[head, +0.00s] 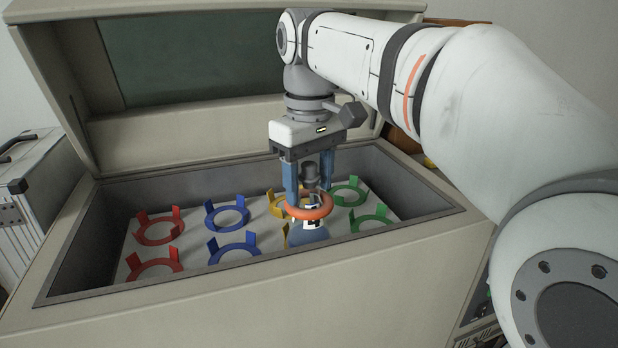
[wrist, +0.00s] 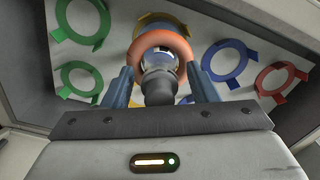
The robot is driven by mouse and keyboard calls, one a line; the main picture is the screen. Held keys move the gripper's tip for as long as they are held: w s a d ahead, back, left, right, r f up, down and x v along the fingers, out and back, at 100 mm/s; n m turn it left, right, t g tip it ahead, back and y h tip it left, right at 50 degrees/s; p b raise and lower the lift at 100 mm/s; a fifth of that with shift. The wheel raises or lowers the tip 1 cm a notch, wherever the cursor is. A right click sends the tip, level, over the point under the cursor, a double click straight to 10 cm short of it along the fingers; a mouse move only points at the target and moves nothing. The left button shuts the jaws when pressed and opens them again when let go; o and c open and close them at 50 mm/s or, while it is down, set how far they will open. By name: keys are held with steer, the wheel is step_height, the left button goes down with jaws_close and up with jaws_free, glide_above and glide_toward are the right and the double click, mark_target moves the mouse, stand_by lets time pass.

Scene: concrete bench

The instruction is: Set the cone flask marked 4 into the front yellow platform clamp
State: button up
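The cone flask (head: 308,236), with a pale blue body, a black-and-white label and an orange ring (head: 309,206) about its neck, is upright at the front yellow clamp. The label's number is too small to read. My gripper (head: 310,192) is above it, fingers down on both sides of the neck and dark top. In the wrist view, gaps show between my gripper's fingers (wrist: 160,76) and the flask's neck; the fingertips are close to the orange ring (wrist: 160,37). The front yellow clamp (head: 286,231) is mostly hidden by the flask, so its seating cannot be told.
A white platform (head: 192,243) inside the open chest carries red (head: 155,268), blue (head: 233,250) and green (head: 370,219) clamps in two rows. Another yellow clamp (head: 274,202) is behind the flask. The chest's raised front rim (head: 250,284) and side walls surround the platform.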

step_height(320, 180, up, 13)
steer(key=shift+f, duration=0.2)
stand_by(0.6)
